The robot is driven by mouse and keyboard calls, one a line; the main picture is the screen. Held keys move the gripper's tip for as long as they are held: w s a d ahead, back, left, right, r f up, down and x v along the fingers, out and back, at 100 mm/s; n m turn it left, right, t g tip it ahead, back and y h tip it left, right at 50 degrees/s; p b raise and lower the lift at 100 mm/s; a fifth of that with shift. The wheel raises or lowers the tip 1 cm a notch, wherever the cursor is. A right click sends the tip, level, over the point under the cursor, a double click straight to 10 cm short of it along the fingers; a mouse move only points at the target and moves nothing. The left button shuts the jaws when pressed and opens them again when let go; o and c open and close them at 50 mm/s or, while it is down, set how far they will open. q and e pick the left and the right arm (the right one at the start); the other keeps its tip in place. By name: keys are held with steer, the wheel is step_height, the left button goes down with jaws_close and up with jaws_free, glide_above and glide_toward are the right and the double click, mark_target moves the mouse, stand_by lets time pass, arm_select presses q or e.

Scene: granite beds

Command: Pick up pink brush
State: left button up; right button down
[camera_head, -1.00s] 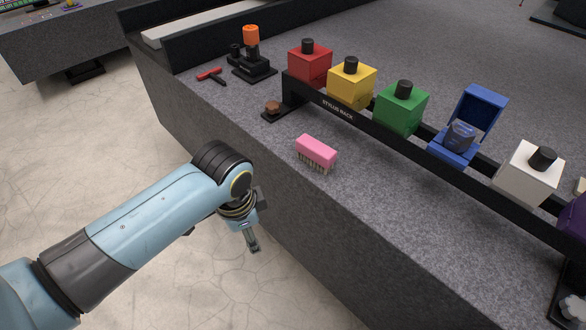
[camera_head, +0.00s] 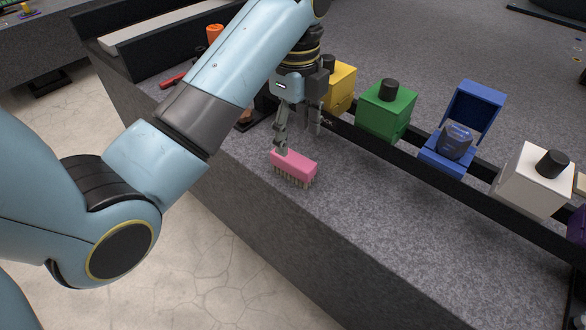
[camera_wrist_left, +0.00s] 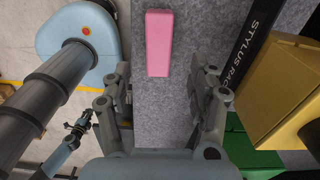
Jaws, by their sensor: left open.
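The pink brush (camera_head: 294,166) lies on the granite bed near its front edge, bristles down, pink back up. It also shows in the left wrist view (camera_wrist_left: 159,43), at the top middle, ahead of the fingers. My left gripper (camera_head: 299,142) is open and points down just above and behind the brush; one finger overlaps the brush's far left end in the head view. In the left wrist view the two fingers (camera_wrist_left: 164,95) stand apart with bare granite between them. The brush is not between the pads there. My right gripper is not clearly seen in the head view.
The black stylus rack (camera_head: 399,158) runs behind the brush, with a yellow box (camera_head: 340,88), a green box (camera_head: 386,108), an open blue box (camera_head: 452,155) and a white box (camera_head: 531,178). The granite (camera_head: 350,225) right of the brush is clear.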

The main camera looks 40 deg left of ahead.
mark_target(293, 157)
arm_select(q)
step_height(293, 157, down, 3)
steer(key=shift+f+b, duration=0.2)
steer(key=shift+b, duration=0.85)
steer(key=shift+f+b, duration=0.6)
step_height(293, 157, down, 4)
steer(key=b, duration=0.2)
steer(key=shift+s+a+r+b, duration=0.15)
steer(key=shift+r+b, duration=0.05)
steer(key=shift+b, duration=0.1)
steer(key=shift+f, duration=0.3)
steer(key=shift+r, duration=0.1)
steer(key=shift+c, duration=0.7)
jaws_close()
arm_select(e)
step_height(293, 157, down, 7)
steer(key=s, duration=0.2)
